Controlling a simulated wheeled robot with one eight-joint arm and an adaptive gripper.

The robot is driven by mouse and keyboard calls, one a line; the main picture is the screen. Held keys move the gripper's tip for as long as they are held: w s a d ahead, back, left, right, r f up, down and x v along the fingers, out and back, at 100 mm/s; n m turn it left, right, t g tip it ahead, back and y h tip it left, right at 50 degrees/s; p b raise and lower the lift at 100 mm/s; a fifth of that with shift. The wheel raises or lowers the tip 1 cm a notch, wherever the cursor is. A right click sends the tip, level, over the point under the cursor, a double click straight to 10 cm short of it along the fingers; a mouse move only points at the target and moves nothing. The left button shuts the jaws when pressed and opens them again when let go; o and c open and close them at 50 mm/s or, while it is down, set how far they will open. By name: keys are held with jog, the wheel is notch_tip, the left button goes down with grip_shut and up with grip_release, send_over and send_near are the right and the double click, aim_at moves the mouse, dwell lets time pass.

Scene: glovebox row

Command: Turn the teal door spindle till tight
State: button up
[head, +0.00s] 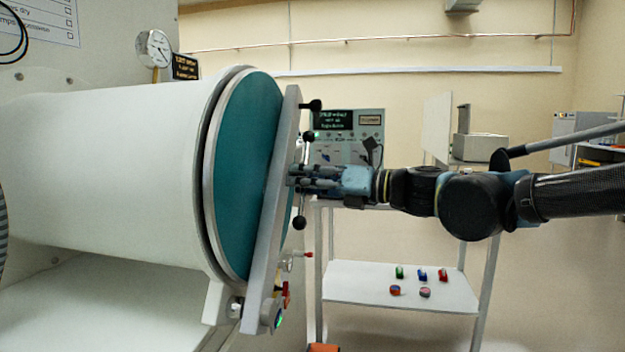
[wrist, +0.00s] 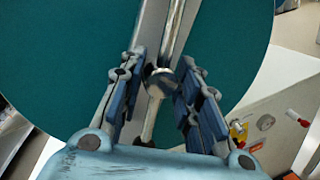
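The teal door (head: 248,175) is closed over the end of the white chamber, with a grey bar (head: 272,210) across it. The spindle's thin metal handle, with black end knobs (head: 299,222), stands in front of the bar. My gripper (head: 293,178) points at the spindle from the right, its fingertips at the hub. In the wrist view, the round metal spindle hub (wrist: 160,82) and its rod lie between my two blue-padded fingers, which stand apart on either side. I see no clear contact. The spindle's base is partly hidden by the fingers in the head view.
A pressure gauge (head: 154,48) stands above the white chamber (head: 110,180). Behind my gripper is a shelf cart (head: 400,285) with several small coloured items on its lower shelf. A control box (head: 350,135) stands behind the door. Small fittings stick out below the bar.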

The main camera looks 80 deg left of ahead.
jog(key=v, duration=1.2)
dwell(0.7)
